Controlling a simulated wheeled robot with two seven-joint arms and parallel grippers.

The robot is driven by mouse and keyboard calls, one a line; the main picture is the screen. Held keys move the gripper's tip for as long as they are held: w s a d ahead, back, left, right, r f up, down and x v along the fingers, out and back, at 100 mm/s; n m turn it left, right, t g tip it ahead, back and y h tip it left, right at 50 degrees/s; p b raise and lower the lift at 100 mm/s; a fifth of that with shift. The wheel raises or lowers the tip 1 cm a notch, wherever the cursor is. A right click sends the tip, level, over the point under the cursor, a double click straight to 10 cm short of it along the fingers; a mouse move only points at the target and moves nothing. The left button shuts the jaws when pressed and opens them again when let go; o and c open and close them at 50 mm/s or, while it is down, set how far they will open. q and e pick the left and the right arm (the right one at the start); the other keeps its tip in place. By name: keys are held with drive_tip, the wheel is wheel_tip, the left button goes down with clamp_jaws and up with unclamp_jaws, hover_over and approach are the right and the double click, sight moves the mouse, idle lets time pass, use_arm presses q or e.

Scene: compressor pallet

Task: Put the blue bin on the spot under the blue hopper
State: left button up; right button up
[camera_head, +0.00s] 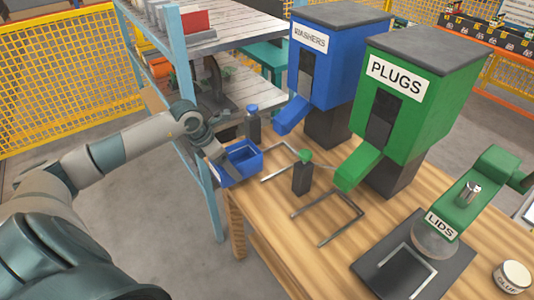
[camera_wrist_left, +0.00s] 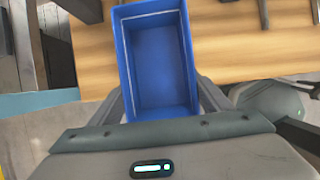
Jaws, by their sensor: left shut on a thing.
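The blue bin (camera_head: 238,172) is at the left end of the wooden table, looking empty and roughly level. My left gripper (camera_head: 222,158) is shut on it. In the left wrist view the bin (camera_wrist_left: 160,65) shows between the two fingers (camera_wrist_left: 165,100), its open top facing the camera. I cannot tell whether its base touches the table. The blue hopper (camera_head: 325,75), labelled WASHERS, stands to the right, with its blue chute (camera_head: 291,116) sloping down toward the bin's side. A thin metal frame (camera_head: 280,172) lies on the table below this chute; no bin stands in it. My right gripper is out of view.
A black post with a green knob (camera_head: 304,176) stands between the two frames. The green PLUGS hopper (camera_head: 405,105) and a second frame (camera_head: 335,222) are further right. A blue-posted shelf (camera_head: 200,175) is close to my left arm.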

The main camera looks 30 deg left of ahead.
sight(241, 157)
use_arm(q)
drive_tip(key=w, duration=0.1)
drive_tip(key=w+d+p, duration=0.1)
drive_tip(key=w, duration=0.1)
drive_tip(key=w+d+p, duration=0.1)
drive_tip(key=shift+w+r, duration=0.2)
drive_tip(key=shift+r, duration=0.1)
drive_tip(key=w+d+p, duration=0.1)
drive_tip(key=w, duration=0.1)
drive_tip(key=w+d+p, duration=0.1)
drive_tip(key=w, duration=0.2)
drive_tip(key=w+d+p, duration=0.1)
drive_tip(key=w, duration=0.2)
drive_tip(key=shift+d+f, duration=0.15)
drive_tip(key=shift+f, duration=0.05)
drive_tip(key=shift+w+f, duration=0.1)
drive_tip(key=shift+w, duration=0.15)
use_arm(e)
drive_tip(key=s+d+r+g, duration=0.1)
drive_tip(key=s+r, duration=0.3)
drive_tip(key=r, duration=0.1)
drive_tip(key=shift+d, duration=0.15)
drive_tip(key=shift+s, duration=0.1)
